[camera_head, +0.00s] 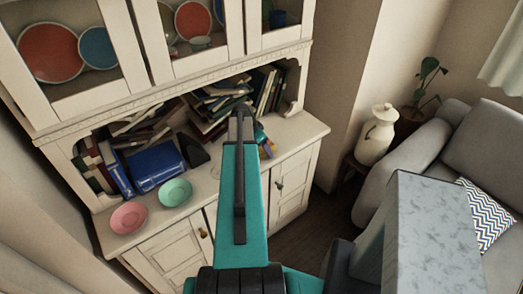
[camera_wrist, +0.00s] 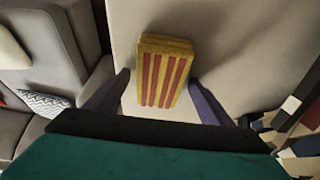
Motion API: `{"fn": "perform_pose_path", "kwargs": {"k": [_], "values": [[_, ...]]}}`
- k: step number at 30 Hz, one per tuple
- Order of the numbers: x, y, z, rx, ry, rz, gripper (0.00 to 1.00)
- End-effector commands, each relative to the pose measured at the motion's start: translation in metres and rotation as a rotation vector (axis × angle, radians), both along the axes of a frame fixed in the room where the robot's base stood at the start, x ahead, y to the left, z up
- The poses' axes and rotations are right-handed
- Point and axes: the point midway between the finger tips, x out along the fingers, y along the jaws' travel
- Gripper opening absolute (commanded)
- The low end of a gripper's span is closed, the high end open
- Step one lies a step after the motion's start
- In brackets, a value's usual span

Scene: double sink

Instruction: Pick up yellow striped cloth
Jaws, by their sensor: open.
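The yellow striped cloth (camera_wrist: 165,72) shows in the wrist view as a thick folded block, yellow with red stripes, on a pale surface (camera_wrist: 230,50). I cannot make it out in the head view. My gripper (camera_wrist: 158,78) is open in the wrist view, with one dark finger on each side of the cloth. The cloth shows between and beyond the fingertips; I cannot tell whether it is within their reach. The lower part of the wrist view is filled by my own teal and dark body. In the head view my teal arm hides part of the cabinet.
A white cabinet (camera_head: 170,245) holds books, a pink bowl (camera_head: 128,218) and a green bowl (camera_head: 175,192). A white jug (camera_head: 377,135) stands by a potted plant (camera_head: 427,75). A grey sofa (camera_head: 487,140) with a zigzag cushion (camera_head: 487,215) is at the right.

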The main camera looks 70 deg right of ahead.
Motion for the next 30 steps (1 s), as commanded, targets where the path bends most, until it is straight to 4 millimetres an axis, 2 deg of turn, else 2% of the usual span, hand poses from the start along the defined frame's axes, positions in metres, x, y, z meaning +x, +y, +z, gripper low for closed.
{"fn": "perform_pose_path", "kwargs": {"k": [11,12,18,21,30], "values": [[-0.0004,-0.0002,-0.0021,0.0,0.0,-0.001,0.75],[-0.0003,-0.0001,-0.002,0.0,0.0,-0.001,0.73],[-0.0005,-0.0002,-0.0017,0.0,0.0,-0.001,0.4],[-0.0005,-0.0002,-0.0016,0.0,0.0,-0.001,0.28],[-0.0006,-0.0003,-0.0006,0.0,0.0,-0.001,0.28]]}}
